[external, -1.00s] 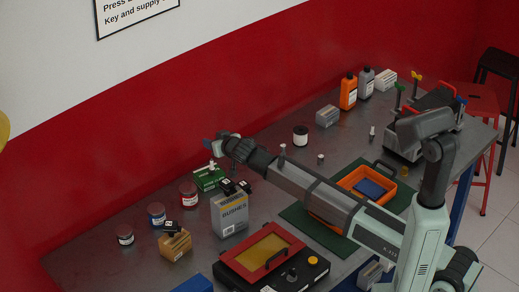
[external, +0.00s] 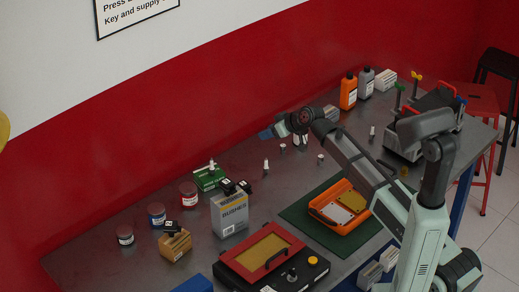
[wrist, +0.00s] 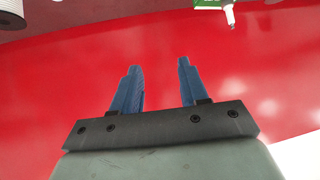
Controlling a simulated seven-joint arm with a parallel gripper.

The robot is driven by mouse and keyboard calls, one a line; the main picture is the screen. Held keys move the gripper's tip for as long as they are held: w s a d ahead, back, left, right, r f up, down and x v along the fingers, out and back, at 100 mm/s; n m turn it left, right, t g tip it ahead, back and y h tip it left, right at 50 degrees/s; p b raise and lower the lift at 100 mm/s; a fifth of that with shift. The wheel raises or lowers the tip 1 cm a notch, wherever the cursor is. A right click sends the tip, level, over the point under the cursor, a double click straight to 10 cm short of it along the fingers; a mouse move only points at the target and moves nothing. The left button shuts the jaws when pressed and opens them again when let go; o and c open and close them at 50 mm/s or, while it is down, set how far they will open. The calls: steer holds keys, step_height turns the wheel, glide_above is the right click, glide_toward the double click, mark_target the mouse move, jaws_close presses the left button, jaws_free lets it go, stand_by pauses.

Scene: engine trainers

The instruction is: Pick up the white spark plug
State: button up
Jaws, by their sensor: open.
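Small pale spark-plug shapes stand on the bench in the external view: one (external: 266,167) below my gripper, another (external: 372,132) farther right. A white piece (external: 212,165) also shows at the green box (external: 209,179). I cannot tell from this view which is the white spark plug. In the wrist view, a white plug-like piece with a dark metal tip (wrist: 229,14) lies at the top right, by a green box (wrist: 207,4). My gripper (external: 266,133) is raised over the back of the bench near the red wall. Its blue fingers (wrist: 160,85) are apart, with nothing between them.
An orange tray (external: 317,211) lies on a green mat (external: 297,214). The grey box (external: 229,215), cans and red-framed case (external: 240,266) fill the left and front. Bottles (external: 348,92) stand at the back right.

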steer(key=d+r+n+g+y, duration=0.3)
steer(key=d+r+n+y, duration=0.15)
steer(key=d, duration=0.65)
glide_toward(266, 160)
steer(key=x, duration=1)
steer(key=shift+w+f, duration=0.2)
steer(key=shift+f, duration=0.3)
jaws_close()
